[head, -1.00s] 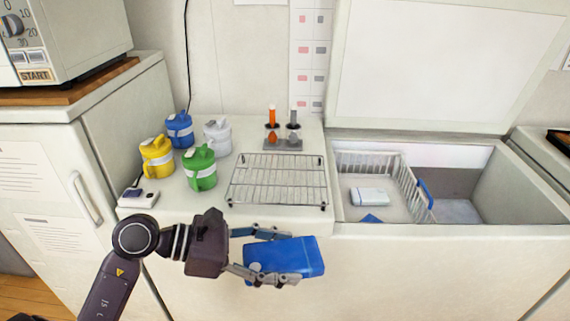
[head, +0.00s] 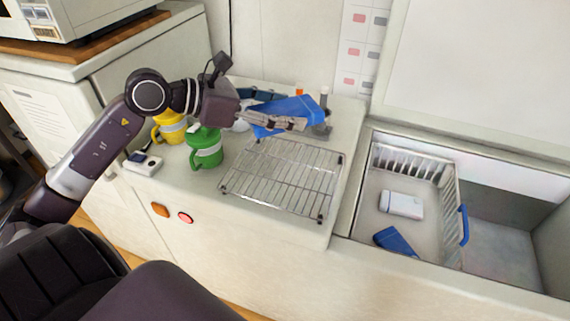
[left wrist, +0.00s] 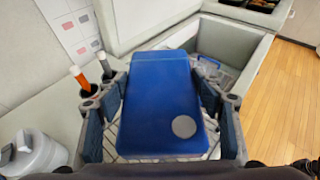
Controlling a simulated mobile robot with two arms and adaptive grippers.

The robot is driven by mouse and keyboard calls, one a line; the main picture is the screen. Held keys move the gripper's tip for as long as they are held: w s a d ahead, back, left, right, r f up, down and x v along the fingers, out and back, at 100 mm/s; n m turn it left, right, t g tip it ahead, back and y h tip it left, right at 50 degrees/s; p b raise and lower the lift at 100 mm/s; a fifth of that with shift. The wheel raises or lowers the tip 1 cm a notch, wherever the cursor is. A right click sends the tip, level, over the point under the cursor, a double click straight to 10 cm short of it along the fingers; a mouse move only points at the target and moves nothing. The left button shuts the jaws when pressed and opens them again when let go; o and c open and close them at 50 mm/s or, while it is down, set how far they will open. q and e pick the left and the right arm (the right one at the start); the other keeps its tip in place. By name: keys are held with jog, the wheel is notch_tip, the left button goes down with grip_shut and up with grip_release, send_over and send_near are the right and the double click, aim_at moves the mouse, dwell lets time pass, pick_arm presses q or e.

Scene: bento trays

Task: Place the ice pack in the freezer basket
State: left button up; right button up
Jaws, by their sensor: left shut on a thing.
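The blue ice pack (head: 296,106) is held by my left gripper (head: 290,113) above the back of the counter, near the wire rack. In the left wrist view the ice pack (left wrist: 160,85) is a flat blue block with a grey round spot, with a finger of the left gripper on each side. The freezer basket (head: 452,190) is a white wire basket with a blue handle inside the open chest freezer, to the right of and apart from the gripper. A white box (head: 401,205) and a blue item (head: 396,241) lie in it. My right gripper is not in view.
A wire rack (head: 283,180) lies on the counter. A green mug (head: 206,148) and a yellow mug (head: 170,127) stand left of it. A grey holder (head: 322,130) stands behind. The freezer's rim (head: 352,190) and raised lid (head: 480,75) border the basket.

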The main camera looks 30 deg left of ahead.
pick_arm(q)
jog(key=r, duration=0.1)
jog(key=w+r, duration=0.1)
jog(key=r, duration=0.1)
jog(key=shift+w+a, duration=0.2)
jog(key=shift+a, duration=0.2)
jog(key=shift+w+n, duration=0.2)
jog(key=shift+n, duration=0.1)
notch_tip(320, 180, down, 5)
jog(key=shift+p, duration=0.55)
send_over(285, 169)
notch_tip(285, 169, down, 9)
jog(key=shift+f, duration=0.2)
jog(key=shift+y, duration=0.3)
notch_tip(285, 169, down, 5)
jog(key=shift+r, duration=0.1)
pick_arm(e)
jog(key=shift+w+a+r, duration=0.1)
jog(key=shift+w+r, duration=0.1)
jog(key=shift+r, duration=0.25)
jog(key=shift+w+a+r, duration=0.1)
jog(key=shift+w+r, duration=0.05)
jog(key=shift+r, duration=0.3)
pick_arm(q)
jog(key=shift+d+f, duration=0.1)
jog(key=shift+f, duration=0.1)
